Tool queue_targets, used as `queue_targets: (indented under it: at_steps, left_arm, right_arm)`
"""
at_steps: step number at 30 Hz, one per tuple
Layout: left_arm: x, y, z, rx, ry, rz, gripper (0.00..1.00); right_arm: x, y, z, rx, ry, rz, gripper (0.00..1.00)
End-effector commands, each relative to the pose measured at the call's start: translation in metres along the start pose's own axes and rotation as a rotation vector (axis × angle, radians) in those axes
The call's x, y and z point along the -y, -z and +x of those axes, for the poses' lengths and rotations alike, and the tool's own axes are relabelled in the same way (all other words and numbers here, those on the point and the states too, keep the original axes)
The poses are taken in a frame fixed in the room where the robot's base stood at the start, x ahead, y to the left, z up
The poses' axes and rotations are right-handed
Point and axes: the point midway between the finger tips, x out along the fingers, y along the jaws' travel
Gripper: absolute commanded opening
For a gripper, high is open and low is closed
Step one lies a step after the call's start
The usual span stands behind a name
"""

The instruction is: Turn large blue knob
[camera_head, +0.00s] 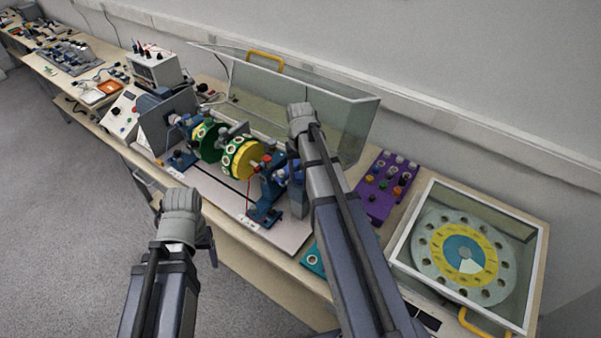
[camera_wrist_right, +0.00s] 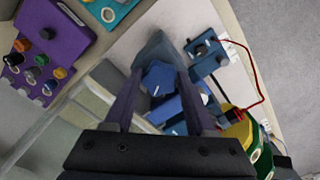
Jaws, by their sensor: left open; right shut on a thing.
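The large blue knob (camera_wrist_right: 158,78) shows in the right wrist view between the two fingers of my right gripper (camera_wrist_right: 157,75), which is shut on it. In the head view my right arm reaches over the rig, and its gripper (camera_head: 296,172) is mostly hidden behind the forearm and wrist. Blue parts of the rig (camera_head: 264,200) show beside it. My left gripper (camera_head: 212,246) is open and empty, in front of the bench edge and apart from the rig; its fingers are only partly visible.
A yellow and green drum (camera_head: 241,160) sits left of my right gripper. A clear cover with a yellow handle (camera_head: 265,58) stands behind. A purple knob box (camera_head: 376,203) and a clear-lidded case with a disc (camera_head: 408,250) lie to the right. Open floor lies in front at left.

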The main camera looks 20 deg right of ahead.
Motion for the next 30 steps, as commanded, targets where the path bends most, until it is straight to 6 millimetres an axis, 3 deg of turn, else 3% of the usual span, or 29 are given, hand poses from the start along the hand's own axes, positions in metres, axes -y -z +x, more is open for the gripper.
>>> queue_targets:
  at_steps: [6, 7, 14, 23, 30]
  left_arm:
    - [0.000, 0.000, 0.000, 0.000, 0.000, 0.000, 0.72]
    - [0.000, 0.000, 0.000, 0.000, 0.000, 0.000, 0.72]
    - [0.000, 0.000, 0.000, 0.000, 0.000, 0.000, 0.72]
    - [0.000, 0.000, -0.001, 0.000, 0.000, 0.000, 0.72]
    - [0.001, -0.001, -0.014, 0.000, 0.000, -0.002, 0.72]
  right_arm:
    - [0.000, 0.000, 0.000, 0.001, 0.000, -0.001, 0.00]
    - [0.000, 0.000, 0.000, 0.001, 0.000, -0.001, 0.59]
    - [0.000, 0.000, 0.000, 0.000, 0.000, -0.001, 0.85]
    - [0.000, 0.000, -0.001, 0.000, 0.000, -0.001, 0.86]
    - [0.000, 0.000, -0.014, 0.000, 0.000, -0.001, 0.86]
